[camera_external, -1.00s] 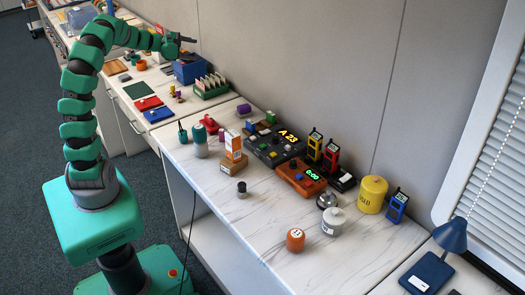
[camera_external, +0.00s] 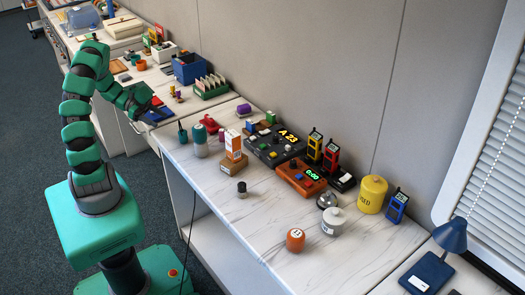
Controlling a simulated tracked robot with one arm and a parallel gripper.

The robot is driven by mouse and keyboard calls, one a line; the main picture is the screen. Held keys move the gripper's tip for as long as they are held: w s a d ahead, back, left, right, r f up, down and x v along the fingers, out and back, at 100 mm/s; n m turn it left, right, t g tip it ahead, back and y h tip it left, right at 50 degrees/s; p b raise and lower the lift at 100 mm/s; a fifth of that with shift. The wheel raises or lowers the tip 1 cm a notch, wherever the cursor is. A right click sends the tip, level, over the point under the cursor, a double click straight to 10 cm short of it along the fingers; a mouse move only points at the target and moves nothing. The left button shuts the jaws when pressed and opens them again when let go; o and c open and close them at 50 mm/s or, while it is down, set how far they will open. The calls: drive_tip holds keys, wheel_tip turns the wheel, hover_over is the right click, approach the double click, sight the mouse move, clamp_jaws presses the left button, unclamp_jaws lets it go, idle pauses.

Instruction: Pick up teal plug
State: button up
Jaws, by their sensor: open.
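A small teal piece with a thin upright top (camera_external: 183,133) stands near the left edge of the marble-topped counter; it looks like the teal plug, but it is too small to be sure. A grey-and-teal cylinder (camera_external: 200,146) stands just to its right.
A red object (camera_external: 210,124), an orange-and-white box (camera_external: 233,146) on a brown block and a dark knob (camera_external: 241,188) stand right of the teal piece. Consoles (camera_external: 275,146) line the wall. The counter's front strip is mostly clear.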

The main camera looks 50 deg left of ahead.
sight(183, 137)
drive_tip(key=b+x, duration=0.1)
drive_tip(key=x, duration=0.4)
drive_tip(key=shift+b+x, duration=1)
drive_tip(key=shift+x, duration=2.35)
drive_tip(key=shift+s+d+r, duration=0.1)
drive_tip(key=shift+r, duration=0.1)
drive_tip(key=c, duration=1.1)
